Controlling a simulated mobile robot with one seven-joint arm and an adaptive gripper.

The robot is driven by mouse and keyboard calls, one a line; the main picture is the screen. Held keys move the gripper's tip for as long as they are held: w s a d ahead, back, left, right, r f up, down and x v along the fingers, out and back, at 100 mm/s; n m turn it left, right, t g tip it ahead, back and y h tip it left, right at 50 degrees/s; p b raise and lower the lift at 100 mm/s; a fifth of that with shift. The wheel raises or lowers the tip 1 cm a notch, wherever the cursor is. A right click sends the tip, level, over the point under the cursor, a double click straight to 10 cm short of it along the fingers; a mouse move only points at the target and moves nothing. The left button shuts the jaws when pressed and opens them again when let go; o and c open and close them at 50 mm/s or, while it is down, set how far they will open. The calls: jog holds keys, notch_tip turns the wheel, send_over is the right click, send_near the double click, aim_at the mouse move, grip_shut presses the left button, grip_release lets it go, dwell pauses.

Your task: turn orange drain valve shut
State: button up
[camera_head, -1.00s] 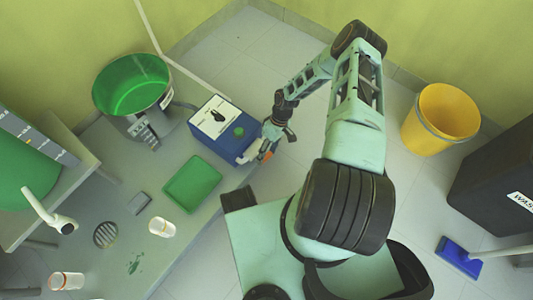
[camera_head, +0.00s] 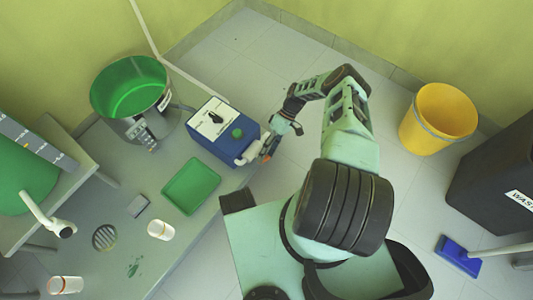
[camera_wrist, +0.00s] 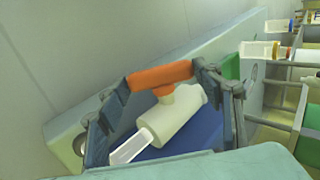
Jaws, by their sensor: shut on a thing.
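The orange drain valve (camera_wrist: 160,75) is a bar handle on a white valve body (camera_wrist: 178,118) with a pale clear spout. In the wrist view its handle lies crosswise, slightly tilted, between the two fingers. My gripper (camera_wrist: 162,78) is shut on the handle, one finger at each end. In the head view my gripper (camera_head: 272,146) is at the right side of the blue control box (camera_head: 222,150), where a bit of orange (camera_head: 266,156) shows beside the white outlet (camera_head: 247,157). The rest of the handle is hidden there by the gripper.
A green tray (camera_head: 192,186) lies in front of the box. A green-lined metal vessel (camera_head: 131,88) stands at its left.

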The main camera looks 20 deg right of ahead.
dwell(0.5)
jog(key=o, duration=1.2)
jog(key=shift+c, duration=0.2)
jog(key=v, duration=1.2)
jog(key=shift+w+f, duration=0.1)
